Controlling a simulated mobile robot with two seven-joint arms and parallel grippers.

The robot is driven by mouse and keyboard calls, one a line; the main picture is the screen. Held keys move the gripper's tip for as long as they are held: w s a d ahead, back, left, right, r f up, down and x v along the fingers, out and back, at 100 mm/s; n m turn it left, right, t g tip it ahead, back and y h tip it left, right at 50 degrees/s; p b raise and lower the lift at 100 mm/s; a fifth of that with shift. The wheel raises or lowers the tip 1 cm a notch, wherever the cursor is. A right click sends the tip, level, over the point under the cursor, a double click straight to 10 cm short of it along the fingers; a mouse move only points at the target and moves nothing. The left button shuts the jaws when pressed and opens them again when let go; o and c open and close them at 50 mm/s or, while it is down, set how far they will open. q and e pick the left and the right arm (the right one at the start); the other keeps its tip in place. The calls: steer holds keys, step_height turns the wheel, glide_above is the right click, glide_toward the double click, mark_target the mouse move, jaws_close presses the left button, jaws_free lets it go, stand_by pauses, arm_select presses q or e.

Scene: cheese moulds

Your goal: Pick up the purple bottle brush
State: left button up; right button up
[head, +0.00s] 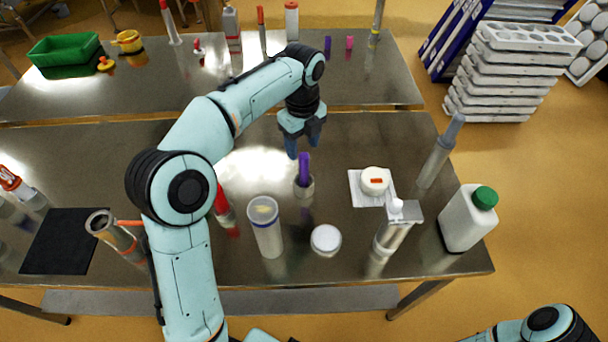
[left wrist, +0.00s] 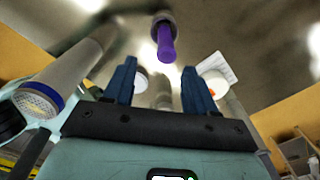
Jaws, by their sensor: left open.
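The purple bottle brush (head: 304,167) stands upright in a small grey cup (head: 304,188) on the near steel table. It also shows in the left wrist view (left wrist: 166,44), in the upper middle, beyond my fingertips. Its lower part is hidden inside the cup. My left gripper (head: 303,147) is open and empty, with its blue fingers just above and behind the brush in the head view. In the left wrist view its fingers (left wrist: 160,72) stand apart with nothing between them. My right gripper is not in view.
A clear cylinder (head: 266,230) with a blue rim and a white round lid (head: 326,239) stand in front of the cup. A white pad with a small white tub (head: 374,180) lies right. A green-capped jug (head: 468,220) stands at the right edge.

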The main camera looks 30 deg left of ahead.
mark_target(304, 163)
arm_select(q)
step_height(304, 163, down, 3)
steer(key=shift+s+r, duration=0.1)
steer(key=shift+r, duration=0.05)
steer(key=shift+w+f, duration=0.2)
steer(key=shift+f, duration=0.3)
steer(key=f, duration=0.3)
steer(key=f+b, duration=0.1)
steer(key=shift+w+a+f, duration=0.1)
steer(key=shift+w+f, duration=0.25)
jaws_close()
